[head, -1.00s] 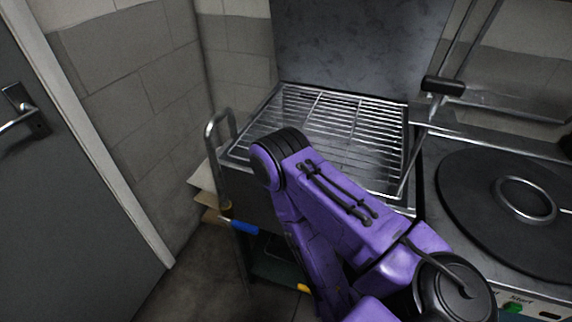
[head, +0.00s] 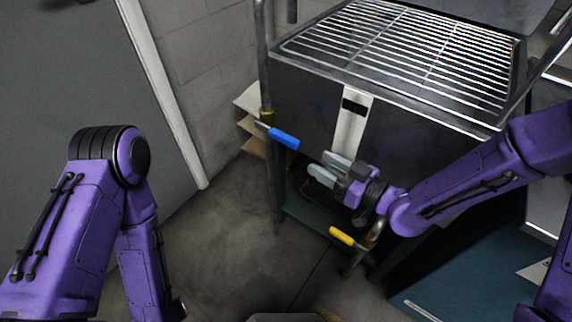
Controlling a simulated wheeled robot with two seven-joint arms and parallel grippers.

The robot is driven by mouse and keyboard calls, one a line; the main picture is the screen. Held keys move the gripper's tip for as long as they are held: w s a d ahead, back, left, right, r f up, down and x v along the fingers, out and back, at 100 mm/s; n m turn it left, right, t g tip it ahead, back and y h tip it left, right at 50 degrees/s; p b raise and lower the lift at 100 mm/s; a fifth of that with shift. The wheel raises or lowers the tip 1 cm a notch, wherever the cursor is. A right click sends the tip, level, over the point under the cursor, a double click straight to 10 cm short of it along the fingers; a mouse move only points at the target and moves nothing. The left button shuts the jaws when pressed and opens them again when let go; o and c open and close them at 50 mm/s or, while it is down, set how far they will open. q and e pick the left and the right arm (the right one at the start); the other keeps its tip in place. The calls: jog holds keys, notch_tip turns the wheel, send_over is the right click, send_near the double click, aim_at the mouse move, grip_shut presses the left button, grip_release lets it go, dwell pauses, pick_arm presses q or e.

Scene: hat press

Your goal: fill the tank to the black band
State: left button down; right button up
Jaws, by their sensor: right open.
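The tank (head: 303,93) is a dark steel box with a wire rack on top. A pale upright gauge strip (head: 351,130) on its front carries the black band (head: 355,106). No water level can be made out in the strip. A blue-handled valve (head: 284,138) is at the tank's front left, on a pipe. A yellow-handled valve (head: 341,236) sits lower, on another pipe. My right gripper (head: 328,170) is open and empty, just below the strip, to the right of and below the blue handle. My left arm is at the left; its gripper does not show.
The wire rack (head: 400,50) covers the tank top. A pipe (head: 264,60) rises at the tank's left corner. A grey door (head: 75,90) stands at the left. Bare floor (head: 235,225) lies between my left arm and the tank stand. Dark teal panels are at the lower right.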

aim_at(284, 141)
jog(key=w+a, duration=0.2)
jog(key=a, duration=0.1)
jog(key=w+a+r+n+y, duration=0.1)
jog(key=w+a, duration=0.1)
jog(key=a, duration=0.1)
jog(key=w+a+r+n, duration=0.1)
jog(key=w+a, duration=0.1)
jog(key=a, duration=0.1)
jog(key=shift+a+g+y, duration=0.3)
grip_shut()
